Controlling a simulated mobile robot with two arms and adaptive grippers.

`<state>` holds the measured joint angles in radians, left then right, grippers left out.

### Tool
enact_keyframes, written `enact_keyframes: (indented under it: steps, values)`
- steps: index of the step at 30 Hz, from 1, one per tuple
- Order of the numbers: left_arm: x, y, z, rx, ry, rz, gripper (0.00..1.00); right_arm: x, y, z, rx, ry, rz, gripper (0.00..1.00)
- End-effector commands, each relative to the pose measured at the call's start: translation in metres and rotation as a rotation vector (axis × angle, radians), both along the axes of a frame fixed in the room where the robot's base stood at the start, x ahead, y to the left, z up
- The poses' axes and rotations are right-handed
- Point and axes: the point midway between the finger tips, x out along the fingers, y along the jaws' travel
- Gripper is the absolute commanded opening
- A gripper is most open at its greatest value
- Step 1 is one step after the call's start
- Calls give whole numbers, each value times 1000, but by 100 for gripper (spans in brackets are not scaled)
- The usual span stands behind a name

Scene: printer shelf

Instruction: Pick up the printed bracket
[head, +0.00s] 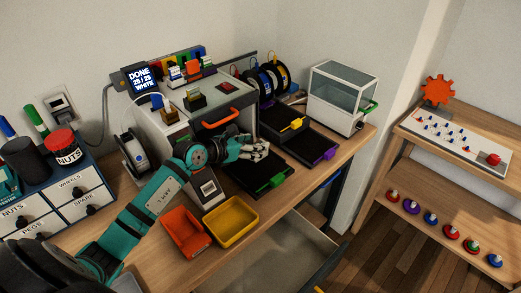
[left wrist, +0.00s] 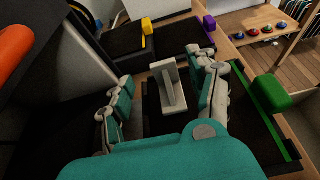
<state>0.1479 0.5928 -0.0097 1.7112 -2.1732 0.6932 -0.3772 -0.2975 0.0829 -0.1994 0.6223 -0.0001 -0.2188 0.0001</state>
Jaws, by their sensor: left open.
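The printed bracket (left wrist: 168,88) is a pale grey-white piece with a flat base and a raised rib. In the left wrist view it lies between the spread fingers of my left gripper (left wrist: 163,76), over a dark plate. The gripper is open, with a visible gap between the bracket and the left finger; I cannot tell whether the right finger touches it. In the head view my left gripper (head: 256,150) is above the black plate with the green tab (head: 277,181). I cannot make out the bracket there, among the pale fingers. My right gripper is not in view.
The printer (head: 178,122) with an orange handle stands behind my left arm. Black plates with a yellow tab (head: 292,124) and a purple tab (head: 326,154) lie nearby. An orange bin (head: 185,232) and a yellow bin (head: 232,222) sit in front. A drawer (head: 285,258) stands open below.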

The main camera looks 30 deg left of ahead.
Motion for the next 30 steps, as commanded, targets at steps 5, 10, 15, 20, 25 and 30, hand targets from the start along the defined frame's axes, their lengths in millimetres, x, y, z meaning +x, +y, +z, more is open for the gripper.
enact_keyframes:
  steps: [5, 10, 15, 20, 25, 30]
  values:
    - [24, -13, -6, -4, 1, 0, 60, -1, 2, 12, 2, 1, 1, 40]
    - [38, -17, -14, -2, 1, 0, 60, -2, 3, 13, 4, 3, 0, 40]
    - [39, -18, -15, 0, 1, -1, 60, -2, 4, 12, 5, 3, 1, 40]
    - [38, -18, -15, 0, 1, -1, 48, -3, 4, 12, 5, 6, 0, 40]
    - [38, -17, -15, -1, 1, -1, 26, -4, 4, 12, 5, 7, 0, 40]
    - [38, -17, -15, -1, 1, -1, 11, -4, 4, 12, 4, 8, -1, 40]
